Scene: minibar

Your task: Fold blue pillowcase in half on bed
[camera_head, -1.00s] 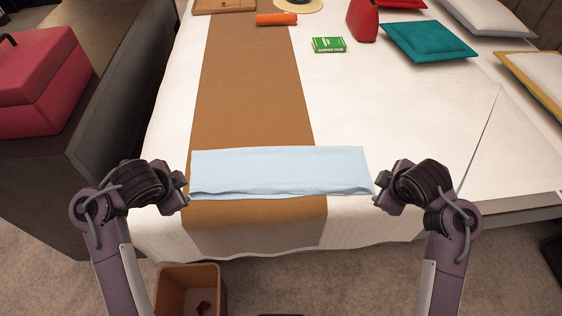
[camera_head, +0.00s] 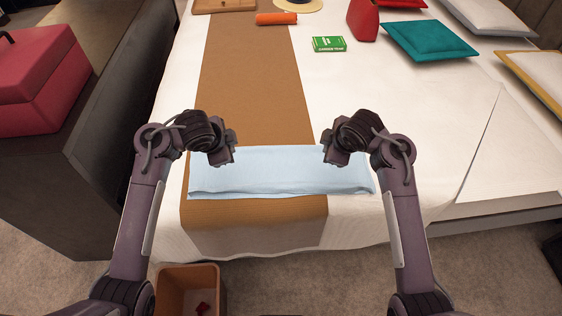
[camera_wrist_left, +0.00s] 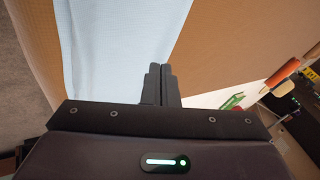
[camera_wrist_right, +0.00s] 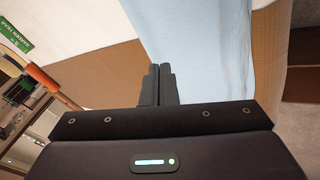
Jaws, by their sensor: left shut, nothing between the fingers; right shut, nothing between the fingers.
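The light blue pillowcase (camera_head: 280,175) lies flat as a long, narrow folded strip across the near end of the bed, with its layered edge facing me. It also shows in the left wrist view (camera_wrist_left: 115,40) and the right wrist view (camera_wrist_right: 200,45). My left gripper (camera_head: 222,158) is shut and empty above the left part of the cloth. My right gripper (camera_head: 338,158) is shut and empty above its right part. Both shut fingertips show in the left wrist view (camera_wrist_left: 160,82) and the right wrist view (camera_wrist_right: 155,82), with no cloth between them.
A brown runner (camera_head: 250,90) lies under the cloth on the white bed (camera_head: 400,120). A green box (camera_head: 329,44), an orange roll (camera_head: 276,19), a red bag (camera_head: 362,20) and a teal pillow (camera_head: 432,40) lie farther back. A bin (camera_head: 188,285) stands on the floor in front.

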